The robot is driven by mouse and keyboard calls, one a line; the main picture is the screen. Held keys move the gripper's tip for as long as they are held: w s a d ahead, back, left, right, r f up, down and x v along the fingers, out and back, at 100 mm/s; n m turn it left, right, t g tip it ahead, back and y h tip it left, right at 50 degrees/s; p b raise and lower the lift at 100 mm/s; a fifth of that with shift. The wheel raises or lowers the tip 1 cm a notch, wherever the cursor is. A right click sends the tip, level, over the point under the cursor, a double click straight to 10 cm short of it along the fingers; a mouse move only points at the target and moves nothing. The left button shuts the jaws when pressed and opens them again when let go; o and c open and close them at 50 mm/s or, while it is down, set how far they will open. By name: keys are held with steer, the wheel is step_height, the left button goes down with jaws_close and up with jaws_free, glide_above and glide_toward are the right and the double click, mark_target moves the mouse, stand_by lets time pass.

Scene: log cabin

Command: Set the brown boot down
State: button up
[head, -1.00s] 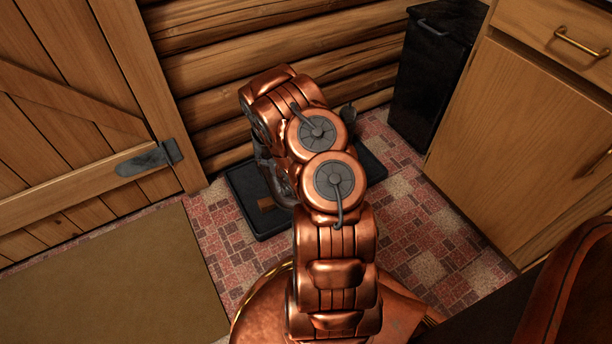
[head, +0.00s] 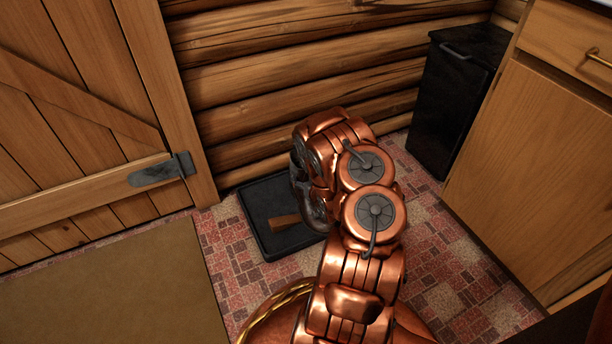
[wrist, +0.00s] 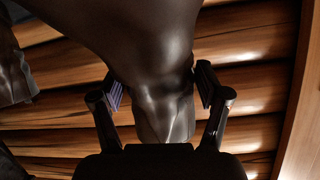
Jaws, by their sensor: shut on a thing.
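The brown boot (wrist: 135,40) fills the upper middle of the wrist view, dark and glossy. My gripper (wrist: 160,88) is shut on it, with one finger pad on each side of its narrower part. In the head view my arm hides the boot and most of the gripper. A black tray (head: 255,215) lies on the floor by the log wall, left of and partly behind my arm. I cannot tell whether the boot touches the tray.
A small brown piece (head: 284,222) shows on the tray. Other dark shapes (wrist: 14,75) stand at the left of the wrist view. A plank door (head: 80,130) and mat (head: 120,285) are left; a black bin (head: 455,105) and wooden cabinet (head: 545,160) are right.

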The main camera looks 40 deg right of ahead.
steer(key=w+d+b, duration=0.2)
steer(key=w+d, duration=0.3)
steer(key=shift+w+d+f+b, duration=0.1)
steer(key=shift+d+f+b, duration=0.15)
steer(key=shift+f+b, duration=0.15)
steer(key=shift+w+d+f, duration=0.1)
steer(key=shift+w+f, duration=0.05)
step_height(320, 180, down, 3)
steer(key=b, duration=0.2)
steer(key=shift+f+b, duration=0.1)
steer(key=shift+b, duration=0.25)
steer(key=o, duration=1.8)
